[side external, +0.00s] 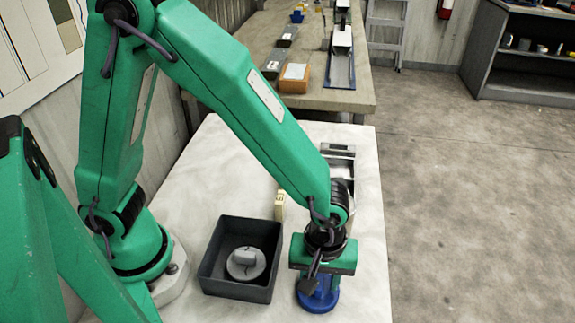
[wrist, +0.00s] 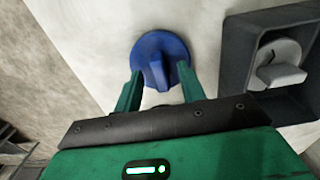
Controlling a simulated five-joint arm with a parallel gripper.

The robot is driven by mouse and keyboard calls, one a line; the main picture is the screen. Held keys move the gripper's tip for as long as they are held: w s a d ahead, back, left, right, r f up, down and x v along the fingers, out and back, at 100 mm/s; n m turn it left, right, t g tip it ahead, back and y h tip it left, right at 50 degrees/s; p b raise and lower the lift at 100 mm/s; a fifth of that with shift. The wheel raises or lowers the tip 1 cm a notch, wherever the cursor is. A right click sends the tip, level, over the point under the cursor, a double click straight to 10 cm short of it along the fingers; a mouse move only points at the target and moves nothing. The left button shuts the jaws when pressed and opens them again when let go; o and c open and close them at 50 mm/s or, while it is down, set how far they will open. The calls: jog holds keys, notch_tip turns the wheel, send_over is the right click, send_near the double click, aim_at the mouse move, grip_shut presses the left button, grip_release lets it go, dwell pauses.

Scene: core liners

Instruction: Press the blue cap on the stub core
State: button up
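A round blue cap (wrist: 150,48) with a raised grip fin lies on the pale tabletop in the wrist view. It also shows low in the side view (side external: 319,300), directly under my gripper. My gripper (wrist: 160,70) is open, with one green finger on each side of the cap's fin and a gap to the fin on both sides. In the side view my gripper (side external: 318,278) points down over the cap, and its fingers are largely hidden. I cannot make out the stub core for certain.
A dark square bin (side external: 213,271) stands left of my gripper, with a grey cap (side external: 246,263) inside. A small yellowish block (side external: 280,205) and a metal holder (side external: 340,152) sit farther back, partly behind my arm. The table's right edge is close.

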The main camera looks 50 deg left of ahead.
grip_shut()
jog(key=shift+r, duration=0.15)
jog(key=shift+r, duration=2.9)
